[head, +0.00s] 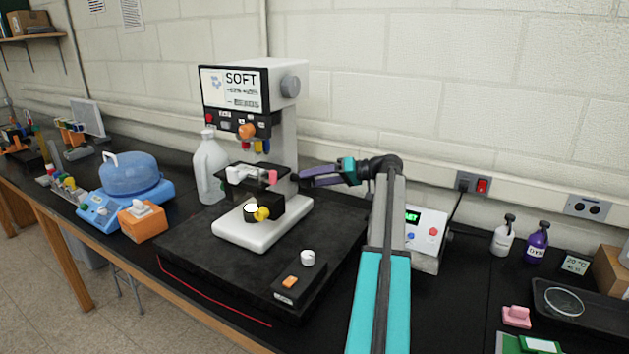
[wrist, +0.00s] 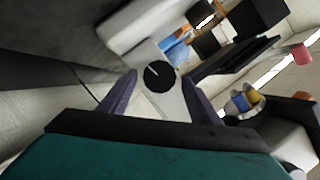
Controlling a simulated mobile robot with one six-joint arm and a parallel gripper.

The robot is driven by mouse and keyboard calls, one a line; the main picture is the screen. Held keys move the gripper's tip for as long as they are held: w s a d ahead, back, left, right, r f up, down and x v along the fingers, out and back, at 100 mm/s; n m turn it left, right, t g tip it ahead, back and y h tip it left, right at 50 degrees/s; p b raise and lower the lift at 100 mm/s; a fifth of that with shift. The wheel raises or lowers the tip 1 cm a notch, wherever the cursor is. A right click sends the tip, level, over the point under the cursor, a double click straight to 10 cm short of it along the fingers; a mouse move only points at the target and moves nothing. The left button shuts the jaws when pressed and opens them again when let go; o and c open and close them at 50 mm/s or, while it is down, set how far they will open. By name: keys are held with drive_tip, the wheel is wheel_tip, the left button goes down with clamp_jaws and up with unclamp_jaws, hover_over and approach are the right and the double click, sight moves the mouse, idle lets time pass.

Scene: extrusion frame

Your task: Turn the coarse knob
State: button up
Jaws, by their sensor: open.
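A round black knob (wrist: 157,76) with a white pointer line sits on the pale side of the microscope in the wrist view. My gripper (wrist: 159,78) is open, with one purple finger on either side of the knob in that view. I cannot tell whether the fingers touch it. In the head view my gripper (head: 302,179) reaches in from the right to the microscope's right side, near the stage (head: 246,174). The microscope (head: 284,128) stands upright with a lit screen reading "SOFT".
A large grey knob (head: 291,85) is on the microscope's head and a yellow knob (head: 262,214) is low at its front. A jug (head: 210,165) stands close at left. A control box (head: 427,236) stands right of my arm. The dark pad's front is mostly clear.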

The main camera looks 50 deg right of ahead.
drive_tip(key=r, duration=0.1)
drive_tip(key=s+a+r+b, duration=0.1)
drive_tip(key=r, duration=0.1)
drive_tip(key=shift+s+a+b, duration=0.2)
drive_tip(key=shift+s+b, duration=0.05)
drive_tip(key=shift+b, duration=0.1)
drive_tip(key=o, duration=0.6)
drive_tip(key=shift+s+a+r+b, duration=0.2)
drive_tip(key=shift+s+a+b, duration=0.1)
drive_tip(key=shift+s+a, duration=0.6)
drive_tip(key=shift+o, duration=0.2)
drive_tip(key=shift+s+a, duration=0.25)
drive_tip(key=shift+s, duration=0.05)
drive_tip(key=shift+s+a+r, duration=0.3)
drive_tip(key=shift+s+a, duration=0.25)
drive_tip(key=shift+s, duration=0.05)
drive_tip(key=shift+s+a+r, duration=0.3)
drive_tip(key=shift+s+a, duration=0.2)
drive_tip(key=shift+s, duration=0.1)
drive_tip(key=c, duration=0.6)
drive_tip(key=shift+s+a+r+b, duration=0.1)
drive_tip(key=shift+s+a+b, duration=0.45)
drive_tip(key=shift+s+a, duration=0.8)
drive_tip(key=shift+s+a+b, duration=0.5)
drive_tip(key=shift+s+a, duration=0.5)
drive_tip(key=shift+s, duration=0.55)
drive_tip(key=shift+c, duration=0.2)
